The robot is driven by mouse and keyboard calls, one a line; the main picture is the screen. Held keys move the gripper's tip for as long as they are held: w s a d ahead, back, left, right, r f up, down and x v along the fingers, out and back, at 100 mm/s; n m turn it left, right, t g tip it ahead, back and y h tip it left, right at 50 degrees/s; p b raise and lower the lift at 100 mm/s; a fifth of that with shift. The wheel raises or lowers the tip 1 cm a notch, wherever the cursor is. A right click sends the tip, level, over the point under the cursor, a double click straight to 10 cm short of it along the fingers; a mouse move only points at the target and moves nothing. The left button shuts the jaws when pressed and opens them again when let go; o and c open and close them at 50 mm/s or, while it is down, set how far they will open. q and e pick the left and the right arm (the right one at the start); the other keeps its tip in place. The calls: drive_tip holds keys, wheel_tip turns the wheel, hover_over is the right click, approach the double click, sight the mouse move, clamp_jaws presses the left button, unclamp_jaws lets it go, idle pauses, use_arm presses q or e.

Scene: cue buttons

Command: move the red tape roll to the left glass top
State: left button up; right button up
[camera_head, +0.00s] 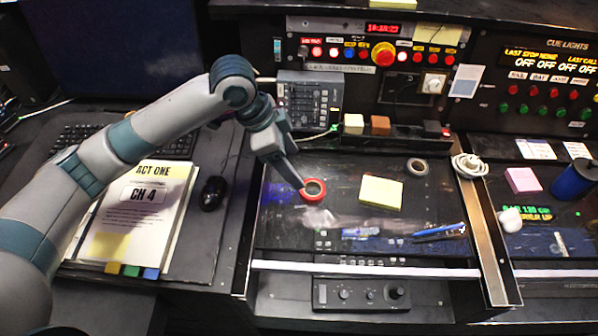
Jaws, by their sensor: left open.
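The red tape roll (313,190) lies flat on the left glass top (290,226), near its upper left part. My left gripper (298,180) reaches in from the upper left, with its fingertips just at the left edge of the roll. It is open, and nothing shows between its fingers. Whether a finger touches the roll I cannot tell. My right gripper is not in view.
On the same glass lie a yellow note pad (381,192), a grey tape roll (417,167) and a blue pen (440,230). A white cable coil (470,165) sits at the divider. A black mouse (213,193) and script papers (140,210) lie left.

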use_arm(q)
drive_tip(key=shift+a+r, duration=0.25)
drive_tip(key=shift+r, duration=0.3)
drive_tip(key=shift+r, duration=0.1)
